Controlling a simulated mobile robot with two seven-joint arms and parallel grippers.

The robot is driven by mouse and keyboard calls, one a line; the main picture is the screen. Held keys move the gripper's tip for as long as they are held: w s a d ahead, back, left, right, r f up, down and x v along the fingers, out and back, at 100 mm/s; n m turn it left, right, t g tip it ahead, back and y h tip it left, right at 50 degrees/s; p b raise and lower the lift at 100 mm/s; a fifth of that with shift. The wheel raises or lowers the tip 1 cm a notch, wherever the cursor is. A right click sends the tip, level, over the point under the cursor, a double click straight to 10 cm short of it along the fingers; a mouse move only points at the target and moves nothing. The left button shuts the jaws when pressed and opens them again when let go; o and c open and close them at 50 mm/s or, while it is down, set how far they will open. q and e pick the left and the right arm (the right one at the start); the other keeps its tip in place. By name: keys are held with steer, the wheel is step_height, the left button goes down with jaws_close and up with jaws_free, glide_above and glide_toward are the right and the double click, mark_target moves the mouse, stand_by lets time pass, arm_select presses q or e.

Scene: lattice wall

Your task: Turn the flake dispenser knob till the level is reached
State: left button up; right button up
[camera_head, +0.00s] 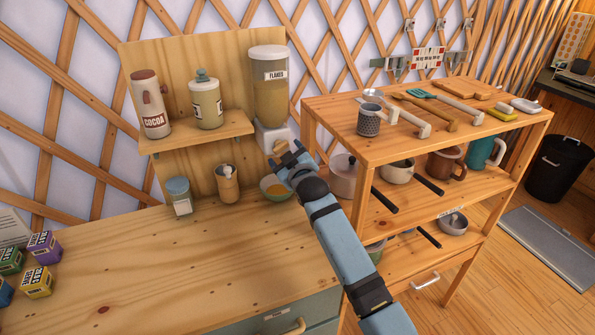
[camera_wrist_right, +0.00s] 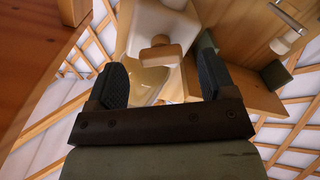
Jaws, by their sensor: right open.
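The flake dispenser (camera_head: 270,90) is a tall clear container labelled FLAKES, mounted on a wooden board above the counter. My left gripper is out of view.
A cocoa canister (camera_head: 150,105) and a cream jar (camera_head: 206,103) stand on the small shelf. A lidded jar (camera_head: 180,196) and a wooden cup (camera_head: 227,184) stand left of the bowl. A wooden rack (camera_head: 365,165) with pots and utensils is close on the right.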

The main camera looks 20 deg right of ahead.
steer(key=s, duration=1.1)
steer(key=shift+s+d+b, duration=0.2)
steer(key=shift+s+b, duration=0.1)
steer(key=shift+b, duration=0.15)
